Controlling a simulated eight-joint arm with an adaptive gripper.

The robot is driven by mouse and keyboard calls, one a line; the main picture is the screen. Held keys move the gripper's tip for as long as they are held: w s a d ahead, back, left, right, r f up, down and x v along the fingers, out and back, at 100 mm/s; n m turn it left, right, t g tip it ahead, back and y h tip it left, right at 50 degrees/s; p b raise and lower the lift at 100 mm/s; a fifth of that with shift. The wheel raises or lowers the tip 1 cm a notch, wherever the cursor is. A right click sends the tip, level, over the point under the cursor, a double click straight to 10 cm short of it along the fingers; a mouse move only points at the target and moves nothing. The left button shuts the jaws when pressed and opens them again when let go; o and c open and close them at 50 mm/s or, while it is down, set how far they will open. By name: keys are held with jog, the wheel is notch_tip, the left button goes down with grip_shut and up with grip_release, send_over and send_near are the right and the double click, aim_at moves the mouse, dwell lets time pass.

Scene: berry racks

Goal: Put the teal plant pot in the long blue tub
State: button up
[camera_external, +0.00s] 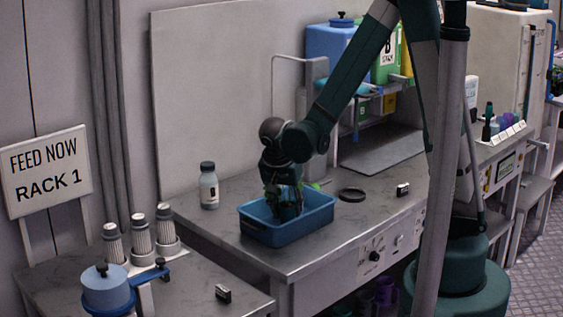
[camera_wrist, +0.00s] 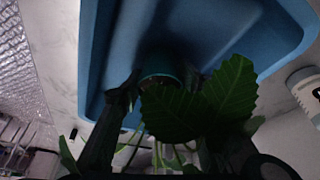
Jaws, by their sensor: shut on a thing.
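The long blue tub (camera_external: 275,237) stands on the grey bench; its inside fills the upper part of the wrist view (camera_wrist: 215,35). My gripper (camera_external: 287,205) points down into the tub. It is shut on the teal plant pot (camera_external: 290,212), which sits low between the fingers, inside the tub's outline. In the wrist view the pot's dark rim (camera_wrist: 163,78) shows between the fingertips, partly hidden by large green leaves (camera_wrist: 205,100). I cannot tell whether the pot touches the tub's floor.
A grey-white bottle (camera_external: 209,187) stands left of the tub. A black ring (camera_external: 351,194) and a small black-and-white block (camera_external: 402,190) lie to its right. A grey pole (camera_external: 443,170) crosses the foreground. Bare bench lies in front of the bottle.

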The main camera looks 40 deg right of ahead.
jog(key=shift+f, duration=0.2)
jog(key=o, duration=0.9)
jog(key=shift+r, duration=0.25)
jog(key=shift+p+v, duration=0.9)
jog(key=shift+v, duration=5.05)
jog(key=shift+d+r, duration=0.1)
jog(key=shift+r, duration=0.05)
